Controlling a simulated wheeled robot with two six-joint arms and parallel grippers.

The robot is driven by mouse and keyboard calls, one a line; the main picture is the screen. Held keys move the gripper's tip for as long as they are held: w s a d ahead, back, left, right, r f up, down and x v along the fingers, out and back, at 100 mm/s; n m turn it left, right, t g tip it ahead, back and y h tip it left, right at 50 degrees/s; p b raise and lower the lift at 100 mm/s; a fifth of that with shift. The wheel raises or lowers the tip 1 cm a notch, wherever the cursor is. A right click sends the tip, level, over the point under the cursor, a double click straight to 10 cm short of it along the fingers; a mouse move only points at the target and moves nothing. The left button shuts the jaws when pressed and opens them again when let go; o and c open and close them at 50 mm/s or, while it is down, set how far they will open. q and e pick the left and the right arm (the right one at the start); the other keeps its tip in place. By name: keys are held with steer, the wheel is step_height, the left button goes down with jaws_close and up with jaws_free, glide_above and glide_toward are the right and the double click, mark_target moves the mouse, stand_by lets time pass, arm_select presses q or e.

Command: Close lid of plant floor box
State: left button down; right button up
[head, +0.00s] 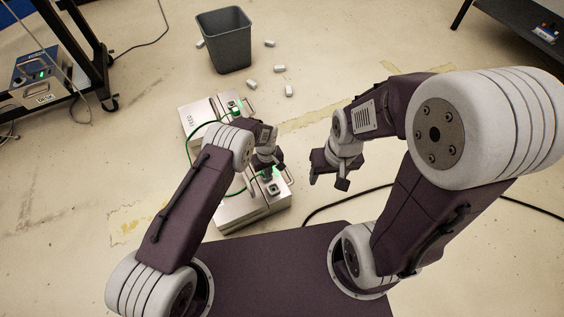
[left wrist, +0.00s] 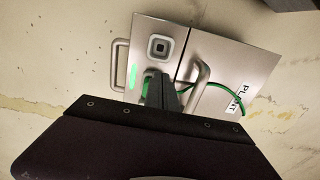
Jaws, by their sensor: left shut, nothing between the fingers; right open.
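The plant floor box (left wrist: 222,62) is a silver metal case in the left wrist view, with a "PLANT" label and a bar handle (left wrist: 199,85) on its right-hand panel. That panel looks flat beside the left panel, which has a square socket (left wrist: 159,46) and a green light; I cannot tell whether the lid is fully down. A green cable (left wrist: 222,92) runs across the panel. The nearer metal box (head: 245,210) in the head view lies under my left gripper (head: 270,162), which partly hides it. My left gripper is shut and empty, also over the box in the left wrist view (left wrist: 163,85). My right gripper (head: 329,180) is open and empty, right of the boxes.
Another metal box (head: 205,108) stands just beyond, linked by the green cable. A grey bin (head: 224,42) and several small pale blocks (head: 252,85) are farther back. A wheeled cart with a "DESK" unit (head: 38,72) is at left. A black cable (head: 340,202) crosses the floor at right.

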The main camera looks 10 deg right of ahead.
arm_select(q)
steer(key=w+d+r+b, duration=0.1)
steer(key=d+r, duration=0.1)
steer(key=d, duration=0.3)
steer(key=shift+w+d, duration=0.35)
